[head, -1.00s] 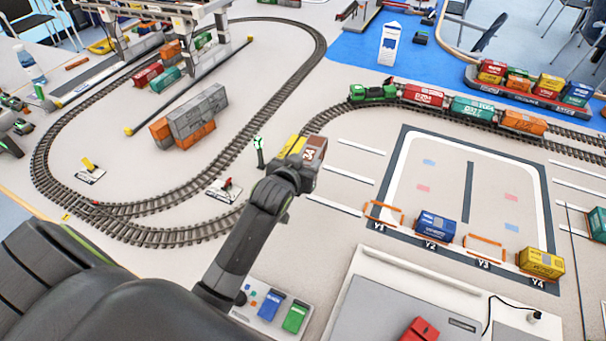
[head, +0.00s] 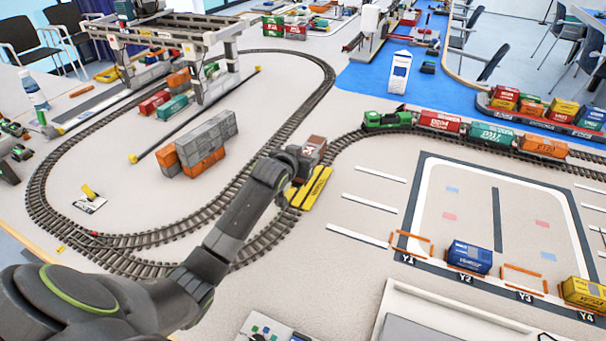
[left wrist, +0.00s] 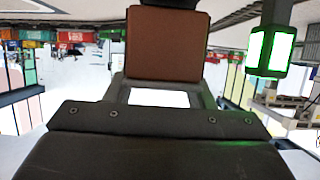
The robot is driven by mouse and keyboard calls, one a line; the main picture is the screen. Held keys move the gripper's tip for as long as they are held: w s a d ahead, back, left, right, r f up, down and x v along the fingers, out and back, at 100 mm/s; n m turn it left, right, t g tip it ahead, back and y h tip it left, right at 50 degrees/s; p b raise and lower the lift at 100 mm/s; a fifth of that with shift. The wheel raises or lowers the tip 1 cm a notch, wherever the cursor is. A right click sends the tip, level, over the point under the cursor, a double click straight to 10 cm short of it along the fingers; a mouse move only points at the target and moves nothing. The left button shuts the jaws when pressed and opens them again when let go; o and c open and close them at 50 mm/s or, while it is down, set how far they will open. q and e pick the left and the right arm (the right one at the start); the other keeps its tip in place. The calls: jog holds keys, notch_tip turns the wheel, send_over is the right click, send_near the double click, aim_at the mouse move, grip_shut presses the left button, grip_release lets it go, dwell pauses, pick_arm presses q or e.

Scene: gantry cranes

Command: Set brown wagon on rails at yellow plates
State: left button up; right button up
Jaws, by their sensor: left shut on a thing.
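The brown wagon (head: 314,146) is in my left gripper (head: 300,162), over the loop track just behind the yellow plates. It also shows as a brown block in the left wrist view (left wrist: 167,45). My left gripper is shut on the wagon. The wagon's wheels are hidden, so I cannot tell whether they touch the rails (head: 285,125). My right gripper is not in view.
A green locomotive (head: 385,118) with several wagons stands on the track to the right. Grey and orange containers (head: 205,140) are stacked inside the loop. A gantry crane (head: 190,40) spans the back left.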

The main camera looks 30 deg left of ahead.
pick_arm(q)
jog(key=shift+f, duration=2.45)
jog(key=shift+f, duration=0.1)
jog(key=o, duration=1.1)
